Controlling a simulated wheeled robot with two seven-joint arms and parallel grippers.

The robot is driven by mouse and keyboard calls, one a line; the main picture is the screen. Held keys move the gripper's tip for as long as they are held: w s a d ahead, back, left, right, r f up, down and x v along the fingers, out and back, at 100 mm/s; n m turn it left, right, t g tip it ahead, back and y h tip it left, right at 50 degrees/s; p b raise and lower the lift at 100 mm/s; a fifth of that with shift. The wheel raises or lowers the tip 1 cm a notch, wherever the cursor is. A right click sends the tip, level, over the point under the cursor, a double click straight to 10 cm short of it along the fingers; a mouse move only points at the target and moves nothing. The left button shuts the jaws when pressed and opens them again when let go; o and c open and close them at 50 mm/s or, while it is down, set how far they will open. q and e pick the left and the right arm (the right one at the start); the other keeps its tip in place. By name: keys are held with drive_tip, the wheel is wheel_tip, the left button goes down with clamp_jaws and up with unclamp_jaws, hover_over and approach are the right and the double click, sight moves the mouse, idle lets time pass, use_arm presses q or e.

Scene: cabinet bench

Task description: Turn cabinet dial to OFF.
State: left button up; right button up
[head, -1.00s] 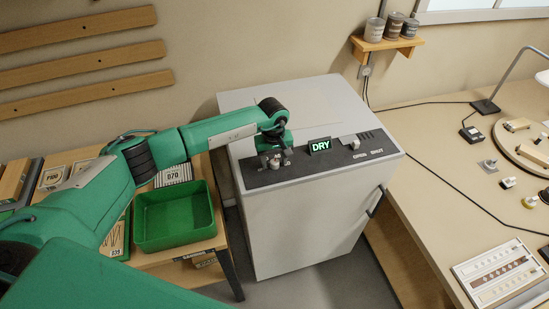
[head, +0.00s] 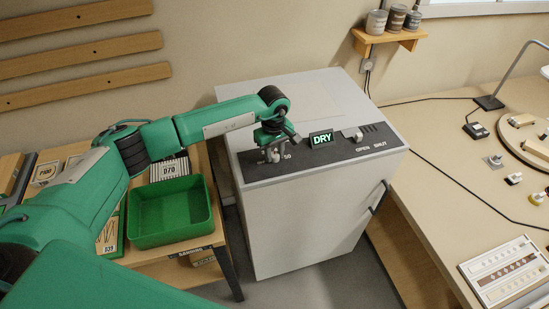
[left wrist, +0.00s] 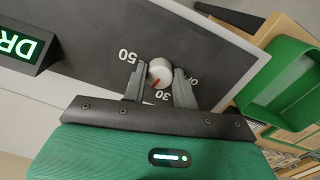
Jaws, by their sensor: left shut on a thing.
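The dial (left wrist: 160,72) is a round pale knob with a red mark on the dark panel of the cabinet (head: 312,215). In the left wrist view, the labels 50, 30 and a partly hidden OFF (left wrist: 195,80) surround it. The red mark points toward the 30 side. My left gripper (left wrist: 159,74) is shut on the dial, with one finger on each side. In the head view the same gripper (head: 271,152) reaches down to the panel's left end and hides most of the dial. My right gripper is not in view.
A lit DRY display (head: 321,138) and a small pale switch (head: 352,134) marked OPEN and SHUT sit right of the dial. A green bin (head: 170,212) stands on the wooden table at left. The cabinet's top behind the panel is clear.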

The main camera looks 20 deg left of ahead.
sight(276, 155)
use_arm(q)
drive_tip(key=n+b, duration=1.1)
drive_tip(key=b, duration=0.1)
drive_tip(key=shift+f, duration=0.15)
drive_tip(key=n+b, duration=0.2)
drive_tip(key=shift+n, duration=0.4)
drive_tip(key=n+b, duration=0.2)
drive_tip(key=shift+w+n, duration=0.1)
drive_tip(key=shift+n, duration=0.2)
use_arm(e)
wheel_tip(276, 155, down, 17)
use_arm(q)
drive_tip(key=shift+n, duration=0.4)
drive_tip(key=shift+n+b, duration=0.65)
drive_tip(key=shift+n, duration=0.05)
drive_tip(key=shift+r+n+b, duration=0.25)
drive_tip(key=shift+n+b, duration=0.2)
drive_tip(key=shift+n, duration=0.65)
drive_tip(key=o, duration=1)
drive_tip(key=shift+c, duration=0.2)
drive_tip(key=shift+r, duration=0.1)
wheel_tip(276, 155, up, 14)
drive_tip(key=b, duration=0.2)
drive_tip(key=shift+d+f, duration=0.2)
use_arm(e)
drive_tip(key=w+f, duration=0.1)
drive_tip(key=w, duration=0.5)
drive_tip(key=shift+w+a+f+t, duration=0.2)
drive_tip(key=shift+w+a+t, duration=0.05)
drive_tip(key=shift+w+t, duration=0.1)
